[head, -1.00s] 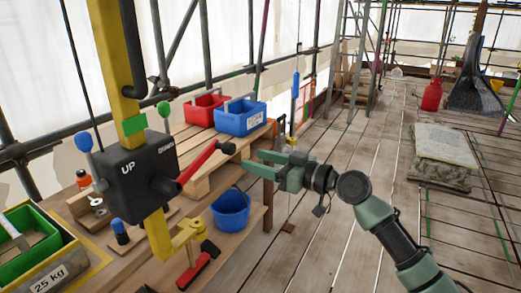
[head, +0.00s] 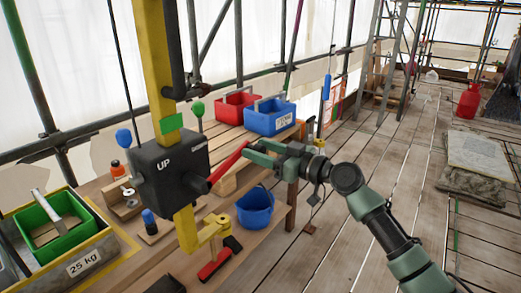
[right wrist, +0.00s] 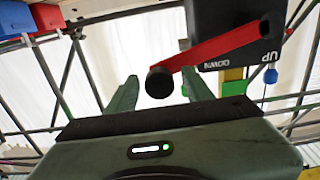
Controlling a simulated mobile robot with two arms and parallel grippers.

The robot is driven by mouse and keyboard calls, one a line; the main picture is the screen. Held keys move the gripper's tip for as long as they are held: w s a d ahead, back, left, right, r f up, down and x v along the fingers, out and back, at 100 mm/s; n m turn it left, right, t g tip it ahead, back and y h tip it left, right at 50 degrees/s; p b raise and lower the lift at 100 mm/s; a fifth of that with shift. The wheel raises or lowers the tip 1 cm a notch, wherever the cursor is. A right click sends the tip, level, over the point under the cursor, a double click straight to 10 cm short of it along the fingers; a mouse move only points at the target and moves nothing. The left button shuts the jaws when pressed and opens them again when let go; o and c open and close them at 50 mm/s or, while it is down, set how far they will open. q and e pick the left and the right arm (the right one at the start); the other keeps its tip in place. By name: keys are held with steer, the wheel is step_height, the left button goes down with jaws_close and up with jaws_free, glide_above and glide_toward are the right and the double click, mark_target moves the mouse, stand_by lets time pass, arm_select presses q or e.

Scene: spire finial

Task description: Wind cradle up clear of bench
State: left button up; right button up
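A black winch box (head: 168,172) marked UP is fixed to a yellow post. Its red crank (head: 230,163) points up and right; the crank's black knob (right wrist: 159,82) shows in the right wrist view. My right gripper (head: 262,154) is at the crank's outer end, open, its fingers on either side of the knob, with gaps still visible. In the head view the gripper hides the knob. A yellow-edged tray marked 25 kg (head: 84,263), which seems to be the cradle, is at the lower left with a green tote (head: 50,235) in it. My left gripper is not in view.
Red (head: 237,101) and blue (head: 270,118) totes stand at the back of the wooden bench (head: 278,216). A blue bucket (head: 255,207) stands below them. Levers with blue and green knobs rise beside the winch. The plank floor at right is mostly open, with stacked slabs (head: 488,165).

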jaws_close()
stand_by(1.3)
